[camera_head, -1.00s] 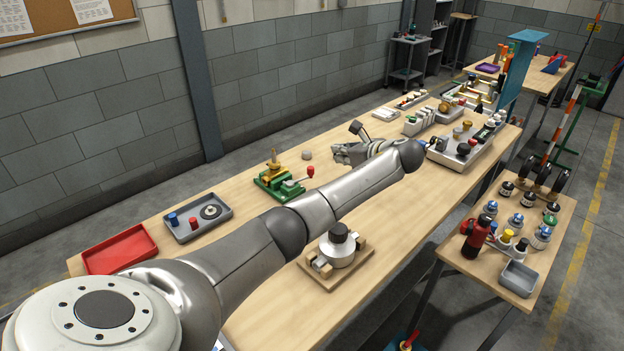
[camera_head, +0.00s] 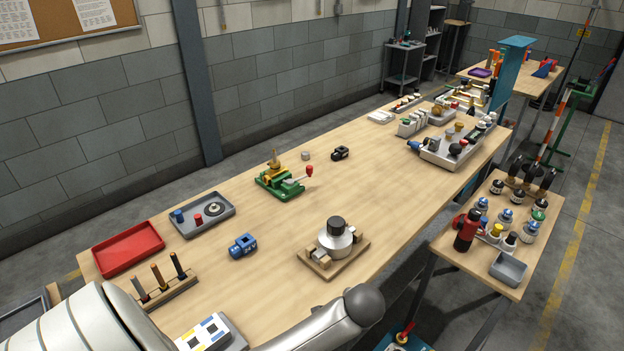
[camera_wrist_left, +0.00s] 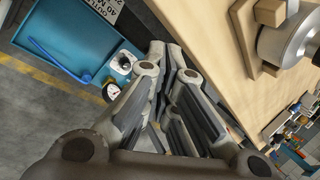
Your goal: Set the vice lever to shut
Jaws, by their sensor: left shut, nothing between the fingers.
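The green vice (camera_head: 273,186) stands on the wooden bench left of the middle in the head view, with a brass-coloured part upright on it. Its lever ends in a red knob (camera_head: 309,171), on the vice's right side and raised above the bench. Nothing touches the vice or the lever. My left gripper (camera_wrist_left: 172,55) is shut and empty in the left wrist view, beside the bench edge. It is out of the head view, where only my left arm crosses the bottom, well in front of the vice. My right gripper is not in view.
A dark block (camera_head: 340,153) lies behind the vice and a blue block (camera_head: 243,246) in front. A silver round fixture (camera_head: 336,239) sits on a wooden base at right front. A grey tray (camera_head: 190,228) is to the left. Bench around the vice is mostly clear.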

